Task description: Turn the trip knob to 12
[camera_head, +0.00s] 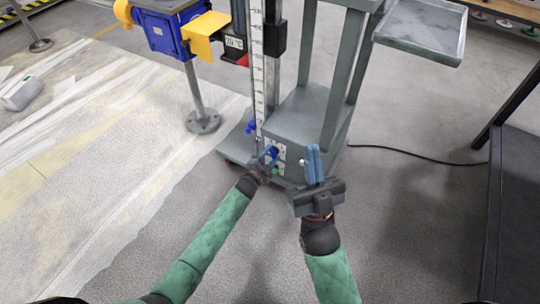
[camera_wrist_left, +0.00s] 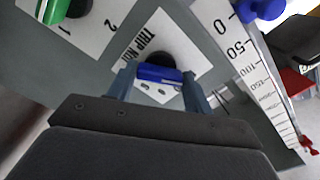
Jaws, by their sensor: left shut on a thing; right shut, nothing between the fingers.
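The trip knob is a black dial with a blue grip bar (camera_wrist_left: 158,74) on a white plate lettered "TRIP" (camera_wrist_left: 143,42), in the left wrist view. In the head view the blue knob (camera_head: 270,152) is small on the front of the grey machine base. My left gripper (camera_head: 264,163) is at the knob, its fingers on either side of the blue bar and shut on it; it also shows in the left wrist view (camera_wrist_left: 160,84). The dial numbers are mostly hidden, so the setting cannot be read. My right gripper (camera_head: 313,165) is shut and empty, right of the knob.
A green knob (camera_wrist_left: 67,8) sits beside the trip plate, near the marks 1 and 2. A vertical millimetre scale (camera_wrist_left: 250,65) and another blue knob (camera_wrist_left: 265,8) are on the other side. A grey tray (camera_head: 425,30) juts out upper right. The floor right of the machine holds a black cable (camera_head: 400,157).

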